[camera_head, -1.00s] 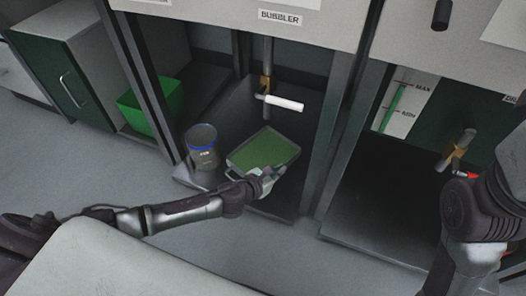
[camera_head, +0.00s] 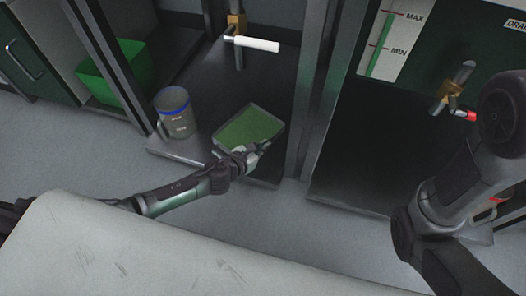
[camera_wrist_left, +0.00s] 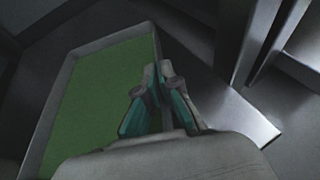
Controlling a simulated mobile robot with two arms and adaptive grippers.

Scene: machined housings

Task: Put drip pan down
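The drip pan (camera_head: 262,117) is a grey shallow tray with a green inside. It is level in the bubbler bay, below the tap (camera_head: 237,28) with its white handle. I cannot tell whether it rests on the dark bay floor (camera_head: 205,75) or is just above it. My left gripper (camera_head: 262,148) is at the pan's near right edge. In the left wrist view the pan (camera_wrist_left: 95,95) fills the left side, and the gripper's fingertips (camera_wrist_left: 157,70) are close together at its wall, apparently pinching it.
A grey jug (camera_head: 175,118) with a blue band stands left of the pan. A green bin (camera_head: 120,78) is farther left. A metal post (camera_head: 312,90) divides this bay from the right bay, which has another tap (camera_head: 455,88) and a MAX/MIN gauge (camera_head: 388,45).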

